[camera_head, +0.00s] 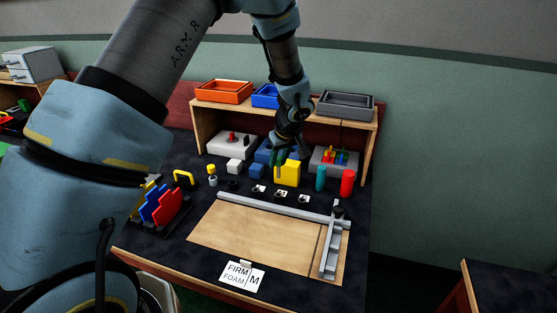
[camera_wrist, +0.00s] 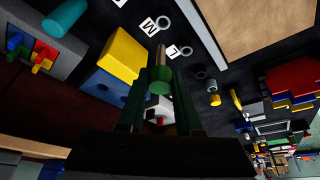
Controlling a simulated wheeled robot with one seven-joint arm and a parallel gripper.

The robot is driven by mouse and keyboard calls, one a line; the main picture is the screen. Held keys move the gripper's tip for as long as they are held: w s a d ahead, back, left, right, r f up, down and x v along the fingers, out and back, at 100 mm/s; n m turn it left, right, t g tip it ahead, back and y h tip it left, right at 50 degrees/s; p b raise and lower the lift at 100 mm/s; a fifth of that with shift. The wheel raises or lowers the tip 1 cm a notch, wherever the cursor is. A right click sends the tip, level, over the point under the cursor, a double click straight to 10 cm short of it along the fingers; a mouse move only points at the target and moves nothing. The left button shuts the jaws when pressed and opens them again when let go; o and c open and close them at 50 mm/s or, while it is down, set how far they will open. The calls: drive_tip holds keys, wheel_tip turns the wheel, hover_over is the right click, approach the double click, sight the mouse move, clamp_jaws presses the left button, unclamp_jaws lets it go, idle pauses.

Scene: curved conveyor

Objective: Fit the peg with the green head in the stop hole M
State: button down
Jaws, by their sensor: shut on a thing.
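My gripper (camera_head: 283,160) hangs above the back of the table, behind and slightly left of the yellow block (camera_head: 287,172). In the wrist view its two green fingers are shut on a peg with a round green head (camera_wrist: 160,86). A grey part shows beyond the head; the peg's lower end is hard to see. A white card lettered M (camera_wrist: 148,26) lies beside a grey ring (camera_wrist: 165,21). A second card (camera_wrist: 173,51) lies beside another ring (camera_wrist: 186,50). I cannot tell for sure which opening is stop hole M.
A wooden board (camera_head: 235,240) with metal rails lies in front. A card reading FIRM FOAM M (camera_head: 242,277) is at its front edge. A yellow-topped peg (camera_head: 212,174), a teal cylinder (camera_head: 321,178) and a red cylinder (camera_head: 347,183) stand nearby. A shelf with trays (camera_head: 345,105) stands behind.

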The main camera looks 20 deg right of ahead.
sight(279, 172)
drive_tip(key=shift+f+b, duration=0.1)
drive_tip(key=shift+b, duration=0.35)
wheel_tip(279, 172, down, 6)
drive_tip(key=b, duration=0.6)
drive_tip(key=shift+r, duration=0.2)
drive_tip(key=shift+b, duration=0.95)
idle(1.3)
drive_tip(key=shift+f+b, duration=1.75)
drive_tip(key=shift+b, duration=0.15)
drive_tip(key=c, duration=0.5)
unclamp_jaws()
drive_tip(key=shift+r, duration=0.1)
drive_tip(key=b+v, duration=0.1)
drive_tip(key=v, duration=0.9)
drive_tip(key=shift+s+r, duration=0.2)
drive_tip(key=shift+r, duration=0.05)
